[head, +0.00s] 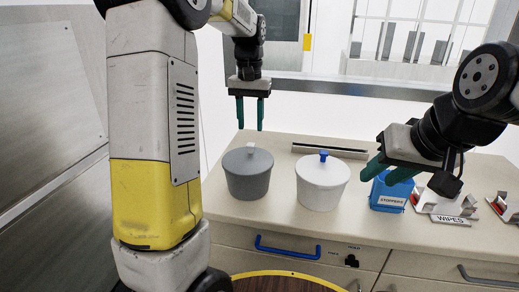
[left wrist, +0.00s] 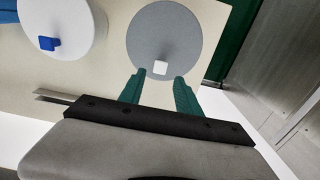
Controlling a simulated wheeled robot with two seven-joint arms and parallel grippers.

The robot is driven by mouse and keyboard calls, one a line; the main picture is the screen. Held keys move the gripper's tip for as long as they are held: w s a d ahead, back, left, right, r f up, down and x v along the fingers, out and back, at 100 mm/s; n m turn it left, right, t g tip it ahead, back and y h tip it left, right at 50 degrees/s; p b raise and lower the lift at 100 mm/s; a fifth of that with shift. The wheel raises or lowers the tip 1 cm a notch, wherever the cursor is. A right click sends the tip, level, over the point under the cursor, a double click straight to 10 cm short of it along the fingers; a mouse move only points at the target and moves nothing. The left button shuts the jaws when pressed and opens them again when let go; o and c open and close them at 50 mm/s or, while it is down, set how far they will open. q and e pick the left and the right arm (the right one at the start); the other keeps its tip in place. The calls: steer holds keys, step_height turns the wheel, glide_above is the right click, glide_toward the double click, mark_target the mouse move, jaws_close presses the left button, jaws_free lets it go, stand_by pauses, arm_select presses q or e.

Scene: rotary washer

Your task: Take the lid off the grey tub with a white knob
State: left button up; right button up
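The grey tub (head: 249,180) with its grey lid (head: 247,161) stands on the counter, left of a white tub. Its small white knob (left wrist: 160,68) shows clearly in the left wrist view, on the round grey lid (left wrist: 165,35). The lid sits on the tub. My left gripper (head: 250,114) points down above and behind the tub, open and empty. In the left wrist view its two green fingers (left wrist: 157,82) are apart, with the knob just beyond their tips. My right gripper (head: 377,178) is open, its fingers in front of or over a blue box.
The white tub (head: 322,187) with a blue knob (head: 323,155) stands to the right. The blue box (head: 388,196) is labelled STOPPERS. A wipes holder (head: 448,207) is further right. A low rail (head: 330,150) lies behind the tubs.

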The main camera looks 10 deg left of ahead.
mark_target(251, 143)
arm_select(q)
steer(key=f, duration=0.7)
steer(key=shift+w+f, duration=0.3)
steer(key=shift+w, duration=0.05)
jaws_close()
